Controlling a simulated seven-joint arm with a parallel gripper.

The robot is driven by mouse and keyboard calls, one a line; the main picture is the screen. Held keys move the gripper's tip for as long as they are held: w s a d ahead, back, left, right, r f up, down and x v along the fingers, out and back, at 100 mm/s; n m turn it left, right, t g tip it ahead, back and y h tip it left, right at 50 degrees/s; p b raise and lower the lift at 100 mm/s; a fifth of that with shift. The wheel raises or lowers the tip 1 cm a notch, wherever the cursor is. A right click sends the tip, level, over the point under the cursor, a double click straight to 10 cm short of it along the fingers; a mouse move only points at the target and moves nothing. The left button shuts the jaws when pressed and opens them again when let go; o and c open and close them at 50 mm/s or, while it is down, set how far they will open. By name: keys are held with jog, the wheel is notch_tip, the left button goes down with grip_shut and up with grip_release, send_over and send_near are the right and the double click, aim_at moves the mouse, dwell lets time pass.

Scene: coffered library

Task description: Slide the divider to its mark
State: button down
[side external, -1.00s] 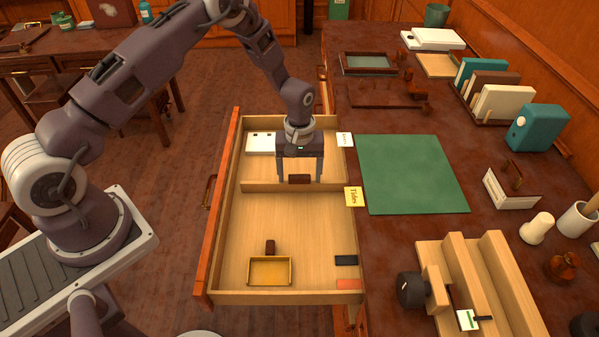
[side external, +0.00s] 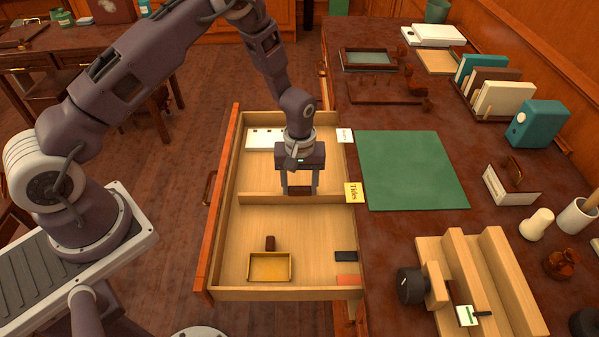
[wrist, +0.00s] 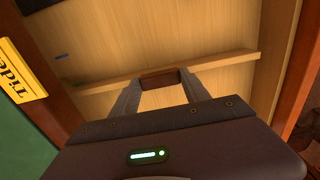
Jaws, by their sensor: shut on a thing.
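The drawer (side external: 216,230) is open, with a thin wooden divider (side external: 255,198) running across it from side to side. My gripper (side external: 300,191) is shut on the divider's dark brown grip block (wrist: 160,79), which sits midway along it. In the wrist view the divider (wrist: 225,62) spans the drawer just beyond my fingertips (wrist: 163,88). A short blue line (wrist: 62,57) shows on the drawer's pale wood beyond the divider's left part. A tiny green spot (wrist: 75,84) shows by its left end. I cannot tell which is the mark.
A white box (side external: 264,139) lies in the far compartment. A yellow "Tides" label (side external: 354,192) is on the right rim. Floor near the divider is clear.

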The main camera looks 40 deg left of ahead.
aim_at(300, 190)
jog(key=shift+s+d, duration=0.25)
jog(key=shift+d, duration=0.05)
jog(key=c, duration=0.5)
grip_release()
notch_tip(300, 190, up, 7)
jog(key=shift+r, duration=0.1)
